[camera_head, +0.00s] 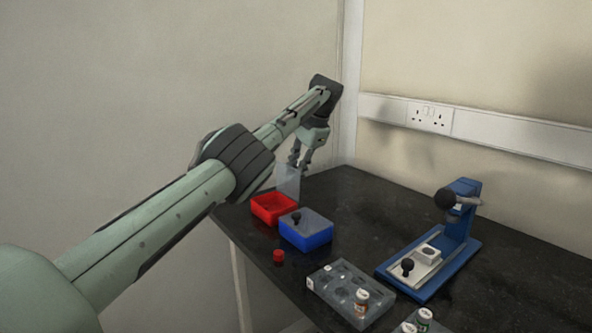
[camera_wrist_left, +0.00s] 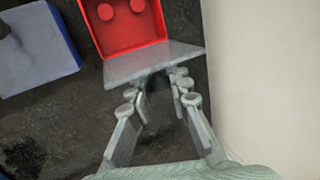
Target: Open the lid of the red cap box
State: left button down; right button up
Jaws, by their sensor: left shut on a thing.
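The red cap box (camera_head: 270,209) stands on the dark table toward its left edge. Its clear grey lid (camera_head: 288,180) is raised steeply at the box's far side, so the box is open from above. In the left wrist view the red box (camera_wrist_left: 128,38) shows two round red caps (camera_wrist_left: 121,9) inside, and the lid (camera_wrist_left: 155,62) is seen nearly edge-on. My left gripper (camera_head: 299,163) is behind the raised lid. Its fingertips (camera_wrist_left: 157,88) are closed around the lid's dark knob, which is mostly hidden between them. My right gripper is not in view.
A blue box (camera_head: 306,238) with a closed clear lid and dark knob stands right beside the red box. A loose red cap (camera_head: 278,256) lies in front. A clear rack (camera_head: 350,292) with a bottle and a blue press (camera_head: 447,250) stand to the right.

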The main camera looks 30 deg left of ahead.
pick_arm(q)
jog(key=c, duration=1.4)
grip_release()
jog(key=shift+f, duration=0.1)
jog(key=v, duration=1.2)
